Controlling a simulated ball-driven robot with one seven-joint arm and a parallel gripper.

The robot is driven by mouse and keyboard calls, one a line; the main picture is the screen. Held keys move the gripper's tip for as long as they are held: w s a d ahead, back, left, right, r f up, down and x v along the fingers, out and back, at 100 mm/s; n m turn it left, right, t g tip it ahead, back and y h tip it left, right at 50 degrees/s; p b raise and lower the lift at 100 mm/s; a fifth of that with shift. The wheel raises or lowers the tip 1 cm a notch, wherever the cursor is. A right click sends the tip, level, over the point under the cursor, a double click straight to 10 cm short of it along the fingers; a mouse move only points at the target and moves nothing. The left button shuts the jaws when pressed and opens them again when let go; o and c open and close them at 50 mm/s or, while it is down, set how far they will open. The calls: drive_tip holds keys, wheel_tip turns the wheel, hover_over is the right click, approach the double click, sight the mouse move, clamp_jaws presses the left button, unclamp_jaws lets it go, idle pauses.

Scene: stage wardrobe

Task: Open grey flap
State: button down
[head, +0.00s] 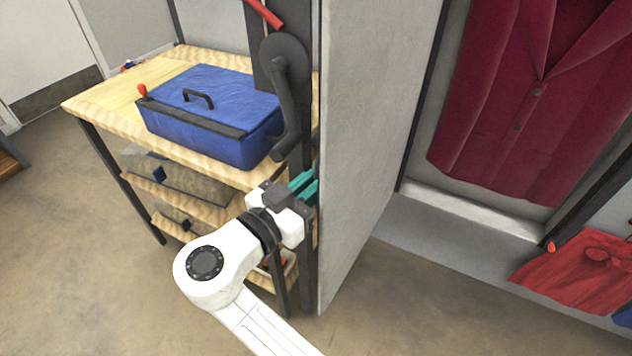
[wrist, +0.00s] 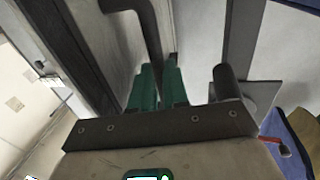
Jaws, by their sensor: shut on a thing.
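The grey flap (head: 365,130) is a tall pale panel in the head view. It stands swung outward, with the compartment behind it open to the right. My gripper (head: 305,186), with teal fingers, is at the flap's left edge, low on its outer side. In the wrist view, a dark bent handle (wrist: 150,35) runs down between the teal fingertips of my gripper (wrist: 158,88), which are shut on it. The exact contact is partly hidden behind the gripper's dark plate.
A wooden bench (head: 100,105) with a blue case (head: 215,105) stands close on the left. A maroon jacket (head: 520,110) hangs in the open compartment. A red cloth (head: 580,275) lies at the lower right. Bare floor (head: 400,310) is free before the flap.

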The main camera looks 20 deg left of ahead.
drive_tip(key=shift+w+d+f, duration=0.1)
drive_tip(key=c, duration=1.1)
unclamp_jaws()
drive_tip(key=b+v, duration=0.1)
drive_tip(key=v, duration=0.9)
drive_tip(key=shift+s, duration=0.4)
